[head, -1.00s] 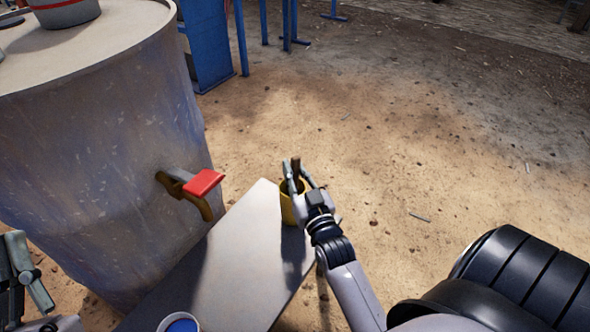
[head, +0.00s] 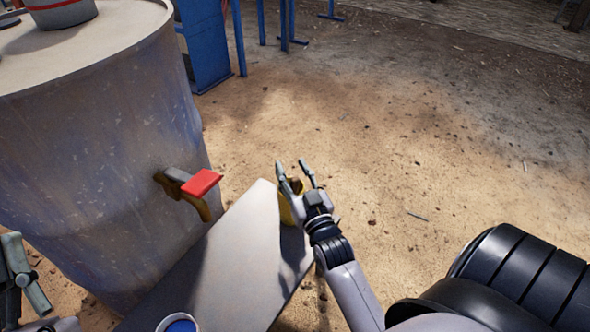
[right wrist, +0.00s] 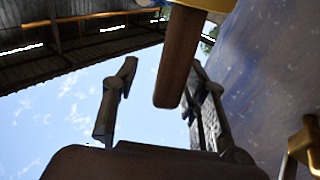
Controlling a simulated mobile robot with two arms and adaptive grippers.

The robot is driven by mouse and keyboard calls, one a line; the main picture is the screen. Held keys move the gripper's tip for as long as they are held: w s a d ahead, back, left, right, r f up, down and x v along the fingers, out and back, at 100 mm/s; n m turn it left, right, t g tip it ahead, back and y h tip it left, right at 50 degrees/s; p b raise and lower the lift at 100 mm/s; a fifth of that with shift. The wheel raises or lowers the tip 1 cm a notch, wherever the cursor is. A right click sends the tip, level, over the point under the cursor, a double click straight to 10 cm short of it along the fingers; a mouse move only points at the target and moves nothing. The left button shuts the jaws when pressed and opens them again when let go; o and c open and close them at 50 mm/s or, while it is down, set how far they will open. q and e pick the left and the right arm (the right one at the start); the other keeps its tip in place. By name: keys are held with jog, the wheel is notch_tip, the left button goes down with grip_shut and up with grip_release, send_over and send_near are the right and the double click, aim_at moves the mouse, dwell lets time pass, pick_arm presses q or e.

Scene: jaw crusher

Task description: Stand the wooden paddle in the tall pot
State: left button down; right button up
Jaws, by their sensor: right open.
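The tall yellow pot (head: 286,213) stands at the far end of the grey table, partly hidden by my right gripper. The brown wooden paddle (head: 295,183) shows just above its rim. In the right wrist view the paddle (right wrist: 180,60) reaches out of the yellow rim (right wrist: 212,4), between the spread fingers and clear of them. My right gripper (head: 292,166) is open and empty, right by the pot; it also shows in the right wrist view (right wrist: 164,68). My left gripper (head: 30,275) is partly in view at the left edge; its opening is unclear.
The grey table (head: 225,262) has a bare middle. A white-rimmed cup with blue inside (head: 180,323) stands at its near edge. A big metal drum (head: 95,150) with a red-handled tap (head: 200,183) stands left. Sandy open ground (head: 420,150) lies to the right.

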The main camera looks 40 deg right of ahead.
jog(key=v, duration=1.2)
dwell(0.4)
